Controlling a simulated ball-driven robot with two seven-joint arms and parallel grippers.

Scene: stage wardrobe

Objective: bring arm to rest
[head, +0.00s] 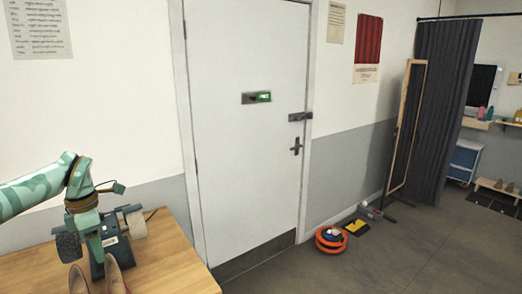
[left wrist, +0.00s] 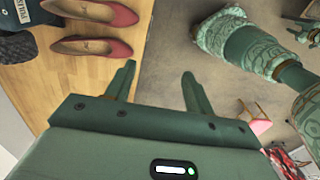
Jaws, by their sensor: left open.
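My left arm, pale green, comes in from the left in the head view. My left gripper (head: 92,238) hangs pointing down by the shoe machine, above the wooden table; its fingertips are hard to make out there. In the left wrist view my left gripper (left wrist: 160,85) shows two spread fingers with nothing between them. A pair of red shoes (left wrist: 105,12) lies on the table beside the fingers, apart from them. Patterned green links of mine show at the upper right of that view. A small green part at its right edge may be my right gripper; its jaws are unclear.
The wooden table (head: 170,262) bears a dark machine (head: 112,245) with a dark roller and a pale roller. A white door (head: 245,120) stands behind. An orange round device (head: 331,240) sits on the floor. A framed mirror (head: 407,125) and dark curtain (head: 445,110) stand right. Mid-floor is clear.

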